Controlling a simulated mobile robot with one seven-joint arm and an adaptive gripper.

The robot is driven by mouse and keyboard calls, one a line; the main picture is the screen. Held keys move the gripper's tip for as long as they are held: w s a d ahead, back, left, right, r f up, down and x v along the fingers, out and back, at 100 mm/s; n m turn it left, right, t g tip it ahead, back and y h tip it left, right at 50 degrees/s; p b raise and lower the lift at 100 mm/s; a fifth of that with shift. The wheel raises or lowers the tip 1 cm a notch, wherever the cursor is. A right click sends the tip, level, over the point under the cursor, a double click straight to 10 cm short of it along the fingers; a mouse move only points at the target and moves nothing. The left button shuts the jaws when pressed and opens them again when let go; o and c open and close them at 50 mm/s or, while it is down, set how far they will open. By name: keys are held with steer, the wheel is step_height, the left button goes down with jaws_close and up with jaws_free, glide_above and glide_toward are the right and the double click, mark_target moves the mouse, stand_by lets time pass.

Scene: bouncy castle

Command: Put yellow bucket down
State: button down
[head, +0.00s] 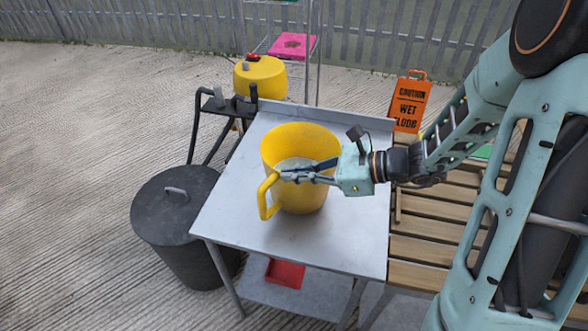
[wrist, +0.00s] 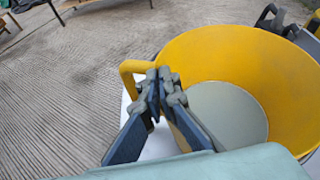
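The yellow bucket (head: 304,196) is upright over the grey metal table (head: 235,215). I cannot tell whether its base touches the tabletop. It holds something pale grey, and its handle (head: 266,196) faces front left. My gripper (head: 287,176) reaches in from the right across the bucket's mouth. Its fingers close at the rim where the handle joins. In the wrist view, the fingertips (wrist: 160,88) are close together at the handle side of the bucket (wrist: 245,55), partly hiding the rim and handle.
A dark lidded bin (head: 172,215) stands left of the table. A yellow rounded container (head: 262,78) is behind. An orange caution sign (head: 409,103) and a slatted wooden bench (head: 432,215) are right. A red tray (head: 285,273) lies on the lower shelf. The tabletop around the bucket is clear.

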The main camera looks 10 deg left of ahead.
steer(key=c, duration=2.5)
jaws_free()
steer(key=shift+c, duration=0.2)
steer(key=o, duration=0.4)
steer(key=shift+d, duration=0.1)
steer(key=p+v, duration=0.1)
steer(key=v, duration=1.1)
